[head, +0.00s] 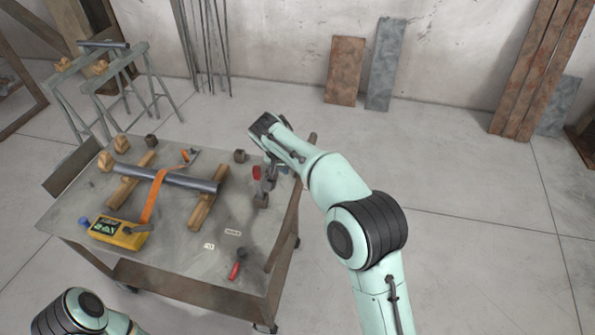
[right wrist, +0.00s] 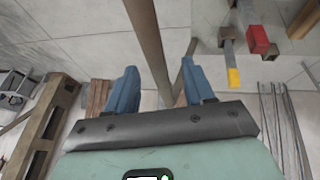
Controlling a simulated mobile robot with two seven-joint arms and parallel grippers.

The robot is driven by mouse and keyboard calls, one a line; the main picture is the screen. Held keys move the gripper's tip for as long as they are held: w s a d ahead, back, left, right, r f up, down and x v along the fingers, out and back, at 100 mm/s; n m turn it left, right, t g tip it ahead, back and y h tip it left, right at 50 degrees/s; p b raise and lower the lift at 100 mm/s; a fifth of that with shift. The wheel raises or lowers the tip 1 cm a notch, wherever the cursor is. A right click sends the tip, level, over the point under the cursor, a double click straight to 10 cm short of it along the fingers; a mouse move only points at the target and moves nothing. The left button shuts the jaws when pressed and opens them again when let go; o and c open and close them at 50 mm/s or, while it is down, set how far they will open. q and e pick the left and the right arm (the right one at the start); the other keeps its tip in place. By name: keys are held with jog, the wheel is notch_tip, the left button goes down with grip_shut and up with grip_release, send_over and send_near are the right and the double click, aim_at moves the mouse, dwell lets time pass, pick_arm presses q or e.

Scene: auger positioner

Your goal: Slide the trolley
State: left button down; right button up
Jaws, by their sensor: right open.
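The trolley (head: 185,245) is a low cart with a worn grey metal top. A brown handle bar (head: 286,225) runs along its right end in the head view. My right gripper (head: 276,172) is at the far part of this bar, with its fingers partly hidden by my wrist. In the right wrist view the bar (right wrist: 149,40) passes between the two blue fingers of my open right gripper (right wrist: 161,88), with space on both sides. My left arm shows only at the bottom left of the head view; its gripper is out of frame.
On the trolley top lie a dark pipe (head: 185,181) on wooden blocks, an orange strap (head: 152,195), a yellow device (head: 118,233) and a red-handled tool (head: 237,265). Grey sawhorses (head: 115,80) stand behind left.

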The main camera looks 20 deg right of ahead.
jog(key=v, duration=1)
jog(key=shift+p, duration=0.4)
